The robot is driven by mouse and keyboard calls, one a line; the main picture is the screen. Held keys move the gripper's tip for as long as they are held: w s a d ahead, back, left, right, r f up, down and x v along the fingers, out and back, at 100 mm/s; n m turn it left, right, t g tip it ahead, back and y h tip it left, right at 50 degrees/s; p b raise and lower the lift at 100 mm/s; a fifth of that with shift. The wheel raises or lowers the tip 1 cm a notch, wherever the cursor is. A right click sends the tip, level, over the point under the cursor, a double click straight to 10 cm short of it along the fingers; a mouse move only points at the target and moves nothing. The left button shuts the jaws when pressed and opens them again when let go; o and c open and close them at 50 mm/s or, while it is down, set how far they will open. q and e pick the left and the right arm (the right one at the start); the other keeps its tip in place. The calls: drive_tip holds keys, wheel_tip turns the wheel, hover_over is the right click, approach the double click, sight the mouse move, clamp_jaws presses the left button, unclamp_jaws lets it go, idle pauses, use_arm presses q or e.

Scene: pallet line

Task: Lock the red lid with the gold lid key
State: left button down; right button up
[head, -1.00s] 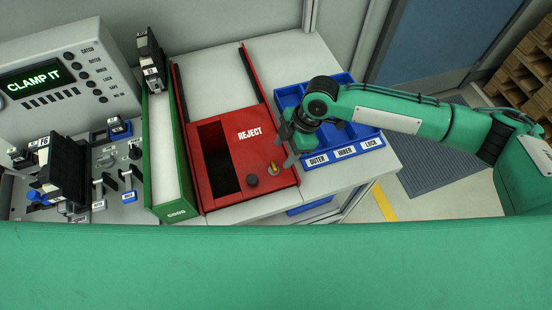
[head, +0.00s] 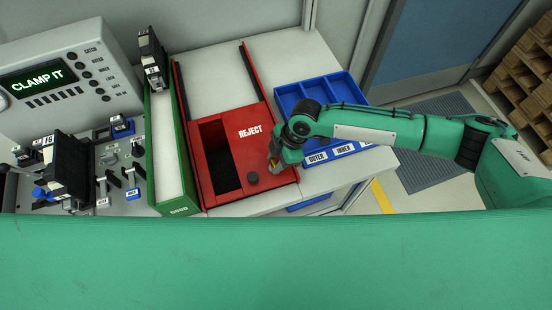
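The red lid marked REJECT (head: 248,150) lies on the red box (head: 203,187) at the middle. It covers the right part, and a dark opening shows at its left. A bit of the gold lid key (head: 274,166) shows at the lid's right edge, mostly hidden by my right gripper (head: 273,164). The fingers are right at the key, pointing down. Whether they are open or shut on it is too small and covered to tell. My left gripper is not in view.
A blue tray (head: 357,88) with OUTER and INNER labels stands right of the box. A green GOOD channel (head: 180,201) runs along its left. A control panel (head: 50,75) reading CLAMP IT and black clamped parts (head: 66,168) are at the left.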

drive_tip(key=n+b, duration=0.1)
drive_tip(key=n, duration=0.1)
drive_tip(key=n+g+b, duration=0.1)
drive_tip(key=n+b, duration=0.1)
drive_tip(key=shift+w+a+f+h, duration=0.1)
drive_tip(key=shift+w+f+h, duration=0.05)
drive_tip(key=shift+h, duration=0.15)
drive_tip(key=n+g+h+b, duration=0.1)
drive_tip(key=n+b, duration=0.2)
drive_tip(key=n, duration=0.1)
drive_tip(key=shift+w+a, duration=0.1)
drive_tip(key=n+h+b, duration=0.1)
drive_tip(key=n, duration=0.2)
drive_tip(key=n+g+h+b, duration=0.1)
drive_tip(key=n+b, duration=0.1)
drive_tip(key=shift+a+n, duration=0.15)
drive_tip(key=shift+n, duration=0.25)
drive_tip(key=shift+n+h+b, duration=0.8)
drive_tip(key=shift+n+h, duration=0.1)
drive_tip(key=shift+n, duration=1.1)
drive_tip(key=shift+r, duration=0.2)
drive_tip(key=o, duration=1)
